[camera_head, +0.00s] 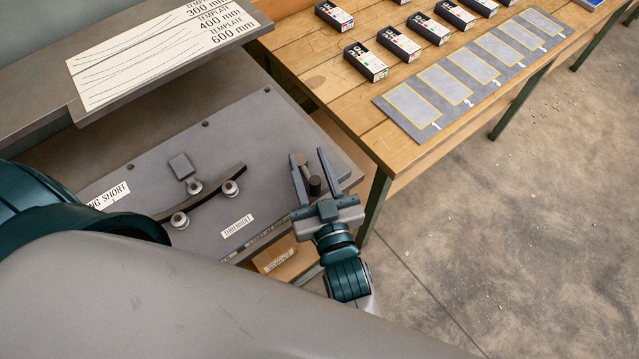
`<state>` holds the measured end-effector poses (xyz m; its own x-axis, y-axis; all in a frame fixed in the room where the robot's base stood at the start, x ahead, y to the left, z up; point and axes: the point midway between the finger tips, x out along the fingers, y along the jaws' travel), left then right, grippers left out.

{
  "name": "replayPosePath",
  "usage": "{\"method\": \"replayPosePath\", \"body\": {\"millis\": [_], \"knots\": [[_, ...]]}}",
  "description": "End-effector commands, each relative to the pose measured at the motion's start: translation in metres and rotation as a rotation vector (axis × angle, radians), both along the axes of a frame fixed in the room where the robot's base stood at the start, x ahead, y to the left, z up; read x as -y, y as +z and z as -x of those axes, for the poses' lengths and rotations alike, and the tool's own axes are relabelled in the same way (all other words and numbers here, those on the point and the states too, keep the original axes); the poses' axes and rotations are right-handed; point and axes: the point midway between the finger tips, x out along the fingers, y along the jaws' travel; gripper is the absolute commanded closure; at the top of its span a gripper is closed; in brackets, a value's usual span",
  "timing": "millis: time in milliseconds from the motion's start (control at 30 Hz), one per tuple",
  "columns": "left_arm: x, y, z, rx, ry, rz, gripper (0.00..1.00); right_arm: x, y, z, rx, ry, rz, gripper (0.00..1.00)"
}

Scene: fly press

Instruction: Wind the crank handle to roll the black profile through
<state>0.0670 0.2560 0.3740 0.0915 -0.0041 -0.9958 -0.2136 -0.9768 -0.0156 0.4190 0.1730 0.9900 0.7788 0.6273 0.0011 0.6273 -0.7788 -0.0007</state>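The black profile (212,193) is a dark, slightly curved bar lying among the rollers on a grey machine plate (130,165). One roller (195,187) is on its far side, and two others, (230,188) and (180,220), are on its near side. A dark upright cylinder (315,186), which looks like the crank handle's grip, stands near the plate's right corner. My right gripper (308,154) is over that corner with its fingers apart on either side of the cylinder. Whether they touch it cannot be told. The crank's arm is mostly hidden. My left gripper is not in view.
A template board (150,50) on a grey shelf overhangs the plate's far side. A wooden table (310,60) stands beyond, with several small boxes (365,62) and a grey mat (395,105) of numbered outlines. Open concrete floor (500,230) lies to the right.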

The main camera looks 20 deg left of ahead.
Motion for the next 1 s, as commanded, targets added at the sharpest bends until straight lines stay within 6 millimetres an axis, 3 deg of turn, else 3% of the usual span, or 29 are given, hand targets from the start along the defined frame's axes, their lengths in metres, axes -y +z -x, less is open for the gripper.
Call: {"method": "replayPosePath", "body": {"millis": [267,1000], "knots": [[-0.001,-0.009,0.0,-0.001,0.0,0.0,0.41,0.015,-0.003,0.018,-0.002,0.0,0.0,0.63],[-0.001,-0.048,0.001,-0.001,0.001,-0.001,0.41,0.098,-0.002,0.123,-0.001,0.001,-0.001,0.63]]}}
